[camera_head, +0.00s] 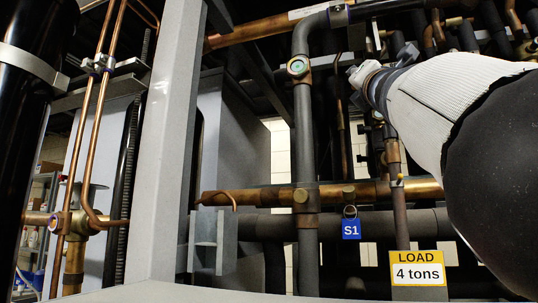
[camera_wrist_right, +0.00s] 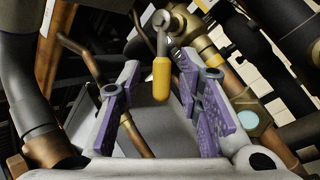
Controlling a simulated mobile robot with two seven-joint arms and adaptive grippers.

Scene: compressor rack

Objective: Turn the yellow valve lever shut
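The yellow valve lever (camera_wrist_right: 161,78) shows in the right wrist view, hanging from a round metal valve stem (camera_wrist_right: 162,20). Its yellow sleeve points down toward the gripper palm. My right gripper (camera_wrist_right: 157,66) is open, with a purple-padded finger on each side of the lever. The sleeve appears between the fingertips, with gaps on both sides; I cannot tell the depth between them. In the head view my right arm reaches in from the right, and I cannot make out its fingers or the lever there. My left gripper is not in view.
A copper pipe (camera_head: 265,197) crosses the rack in the head view, above a blue S1 tag (camera_head: 351,229) and a LOAD sign (camera_head: 417,268). A grey upright post (camera_head: 160,150) stands left. Dark pipes (camera_wrist_right: 25,75) and copper pipes crowd the right gripper.

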